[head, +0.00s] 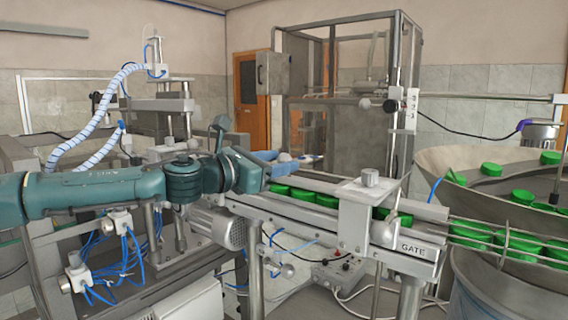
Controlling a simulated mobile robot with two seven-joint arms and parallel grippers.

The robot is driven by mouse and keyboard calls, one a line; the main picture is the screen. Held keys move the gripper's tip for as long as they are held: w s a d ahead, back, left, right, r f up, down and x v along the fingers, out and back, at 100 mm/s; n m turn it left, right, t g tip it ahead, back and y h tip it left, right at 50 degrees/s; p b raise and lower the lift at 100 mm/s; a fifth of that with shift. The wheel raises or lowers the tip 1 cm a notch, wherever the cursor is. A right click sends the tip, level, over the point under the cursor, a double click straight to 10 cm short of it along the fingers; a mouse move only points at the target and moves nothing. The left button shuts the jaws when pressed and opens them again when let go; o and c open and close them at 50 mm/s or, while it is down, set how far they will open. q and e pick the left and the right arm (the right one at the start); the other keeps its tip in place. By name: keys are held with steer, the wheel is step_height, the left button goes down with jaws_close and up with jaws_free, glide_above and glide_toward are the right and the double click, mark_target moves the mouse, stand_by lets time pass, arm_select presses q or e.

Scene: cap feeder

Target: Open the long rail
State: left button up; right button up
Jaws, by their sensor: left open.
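A long straight chute (300,211) with metal side rails runs from the middle of the picture towards the lower right. A long grey rail (425,210) lies along its far side, and I cannot tell whether it is open or closed. Several green caps (327,200) sit in a row in the chute. My left arm reaches in from the left, and its open gripper (292,160) is above the left end of the chute, behind the nearest caps. The wrist partly hides that end, and contact with the rail cannot be told. My right gripper is out of view.
A metal bracket with a knob (369,205) stands over the chute near the GATE plate (413,250). A large feeder bowl (480,170) with green caps is at the right. A motor (219,227) and blue tubes are below my arm.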

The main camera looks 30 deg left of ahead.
arm_select(q)
steer(key=shift+b+x, duration=0.3)
steer(key=shift+x, duration=0.7)
steer(key=shift+d, duration=0.1)
jaws_close()
